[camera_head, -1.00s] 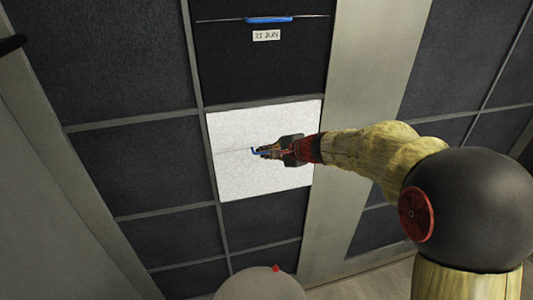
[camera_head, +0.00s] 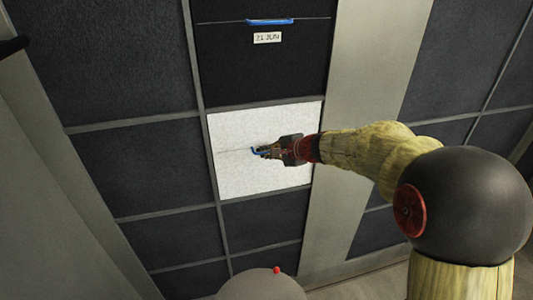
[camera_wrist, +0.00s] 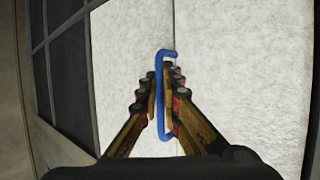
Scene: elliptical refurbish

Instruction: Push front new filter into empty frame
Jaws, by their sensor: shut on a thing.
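The new filter (camera_head: 235,180) is a white speckled panel with a thin line across its middle and a blue handle (camera_head: 258,150). In the head view it fills a square opening in the wall grid, below a dark filter. Its edges line up closely with the frame bars; I cannot tell how deep it sits. My gripper (camera_head: 264,150) is shut on the blue handle. In the wrist view the blue handle (camera_wrist: 163,55) stands between the two fingers, with the white panel behind it.
Above is a dark filter (camera_head: 225,60) with a blue handle and a date label (camera_head: 267,38). Dark panels (camera_head: 115,75) in grey frames lie to the left and below. A plain beige pillar (camera_head: 360,90) stands to the right of the white panel.

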